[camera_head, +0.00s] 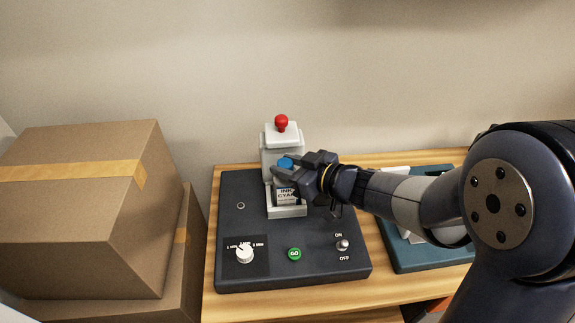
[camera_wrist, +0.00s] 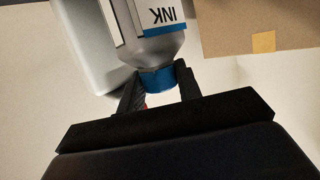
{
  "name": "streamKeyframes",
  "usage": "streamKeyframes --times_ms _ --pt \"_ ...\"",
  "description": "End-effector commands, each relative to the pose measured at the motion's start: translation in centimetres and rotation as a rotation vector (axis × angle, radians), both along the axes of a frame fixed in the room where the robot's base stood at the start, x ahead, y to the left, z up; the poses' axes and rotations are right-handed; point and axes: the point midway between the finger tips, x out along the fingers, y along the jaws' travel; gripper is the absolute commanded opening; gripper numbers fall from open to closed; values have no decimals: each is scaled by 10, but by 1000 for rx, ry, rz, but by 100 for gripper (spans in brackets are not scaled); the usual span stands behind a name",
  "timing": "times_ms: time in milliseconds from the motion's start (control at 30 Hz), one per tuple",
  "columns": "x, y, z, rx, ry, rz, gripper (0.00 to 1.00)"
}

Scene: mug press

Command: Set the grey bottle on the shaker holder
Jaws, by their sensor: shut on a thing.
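The grey bottle (camera_wrist: 150,40) has a blue cap and a label reading INK, partly cut off in the wrist view. In the head view the bottle's label (camera_head: 287,195) reads INK CYAN. My gripper (camera_head: 290,172) is shut on the bottle at its blue cap, and the fingers (camera_wrist: 160,88) sit on either side of the cap. The bottle is upright over the white shaker holder (camera_head: 288,211) on the dark machine. I cannot tell whether its base touches the holder.
The dark machine base (camera_head: 310,270) carries a dial (camera_head: 244,255), a green GO button (camera_head: 294,254) and an ON/OFF switch (camera_head: 342,244). A white column with a red knob (camera_head: 281,122) stands behind the bottle. Cardboard boxes (camera_head: 80,220) are at left. A teal tray (camera_head: 410,262) lies at right.

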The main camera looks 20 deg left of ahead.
Motion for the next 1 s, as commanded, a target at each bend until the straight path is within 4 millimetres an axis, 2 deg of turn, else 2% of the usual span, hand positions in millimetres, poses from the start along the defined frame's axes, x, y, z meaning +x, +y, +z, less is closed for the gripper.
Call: streamKeyframes --times_ms 67,100,333,667,767,1000 --pt "0 0 -2 2 -1 0 0" --pt "0 0 -3 0 0 0 35" --pt "0 0 -3 0 0 0 53" --pt "0 0 3 1 0 0 55" --pt "-2 -11 6 2 -1 -3 55" --pt "-15 -59 21 0 -2 -7 55"
